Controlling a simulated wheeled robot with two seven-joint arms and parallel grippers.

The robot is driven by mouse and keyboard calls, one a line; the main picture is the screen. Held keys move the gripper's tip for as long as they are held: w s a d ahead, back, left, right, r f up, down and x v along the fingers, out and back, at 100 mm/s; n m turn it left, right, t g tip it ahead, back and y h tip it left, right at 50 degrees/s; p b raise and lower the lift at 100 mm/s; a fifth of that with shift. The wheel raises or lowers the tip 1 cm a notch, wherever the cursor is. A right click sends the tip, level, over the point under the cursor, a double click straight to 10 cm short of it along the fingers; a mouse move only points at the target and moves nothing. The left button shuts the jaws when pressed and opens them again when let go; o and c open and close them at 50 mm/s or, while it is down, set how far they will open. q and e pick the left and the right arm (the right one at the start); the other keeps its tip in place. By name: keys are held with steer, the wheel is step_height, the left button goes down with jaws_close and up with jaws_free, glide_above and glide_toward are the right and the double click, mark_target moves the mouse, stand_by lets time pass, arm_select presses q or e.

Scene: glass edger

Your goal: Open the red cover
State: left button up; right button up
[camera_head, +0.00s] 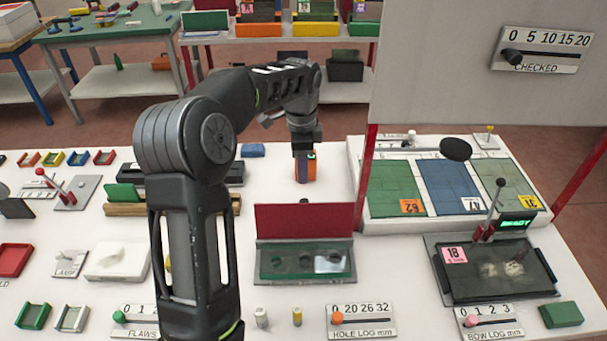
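The red cover (304,219) stands raised along the back edge of a shallow grey case, its broad face toward me. In front of it the green-lined bed (270,265) of the case lies exposed, with dark round spots and a clear glass piece (330,263) at its right. My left arm comes in over the table, and my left gripper (304,158) points down behind the cover, apart from it. An orange and blue-grey block (307,172) is directly at its fingertips; I cannot tell whether it is gripped. My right gripper is not in view.
Sliders such as the hole log (362,322) line the front. A grey panel (480,75) on red posts stands behind.

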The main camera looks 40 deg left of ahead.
arm_select(q)
step_height(320, 180, up, 8)
steer(key=s+d, duration=0.2)
steer(key=shift+s, duration=0.25)
steer(key=shift+a+f, duration=0.3)
steer(key=shift+a, duration=0.05)
steer(key=shift+c, duration=1.4)
steer(key=shift+s+a+f+n+b, duration=0.3)
steer(key=shift+a+f+n+b, duration=0.15)
steer(key=shift+f+b, duration=0.2)
steer(key=c, duration=0.3)
steer(key=n, duration=0.3)
steer(key=shift+w, duration=0.1)
steer(key=c, duration=0.3)
steer(key=n, duration=0.5)
steer(key=shift+w+d+b, duration=0.1)
steer(key=shift+d+b, duration=0.05)
steer(key=shift+b, duration=0.15)
jaws_close()
steer(key=n, duration=0.9)
steer(key=shift+w+d+r, duration=0.15)
steer(key=shift+d+r, duration=0.15)
steer(key=shift+r, duration=0.1)
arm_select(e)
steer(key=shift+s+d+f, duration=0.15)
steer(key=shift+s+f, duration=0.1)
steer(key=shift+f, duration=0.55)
